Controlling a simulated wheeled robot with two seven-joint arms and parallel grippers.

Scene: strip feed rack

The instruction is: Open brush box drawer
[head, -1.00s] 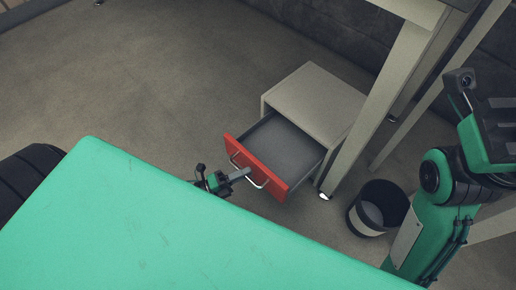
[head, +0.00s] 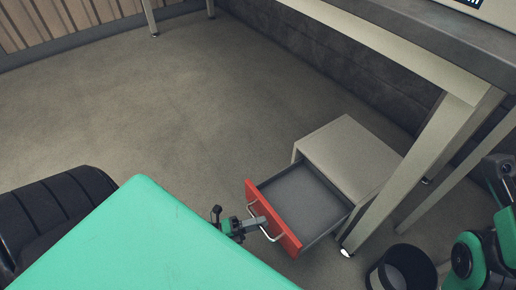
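The drawer with a red front (head: 281,228) stands well pulled out of a low grey cabinet (head: 351,152) on the floor, and its grey inside (head: 303,197) looks empty. A pale bar handle (head: 276,236) is on the red front. My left gripper (head: 262,222) reaches the handle from the left, its grey fingers at the bar and seemingly closed on it. The exact finger contact is small in the view. My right arm shows at the right edge, but its gripper is out of view.
A table with pale legs (head: 424,165) stands over and right of the cabinet. A dark bin (head: 401,268) stands on the floor below that leg. The floor (head: 180,110) left of the drawer is clear. My green base fills the lower left.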

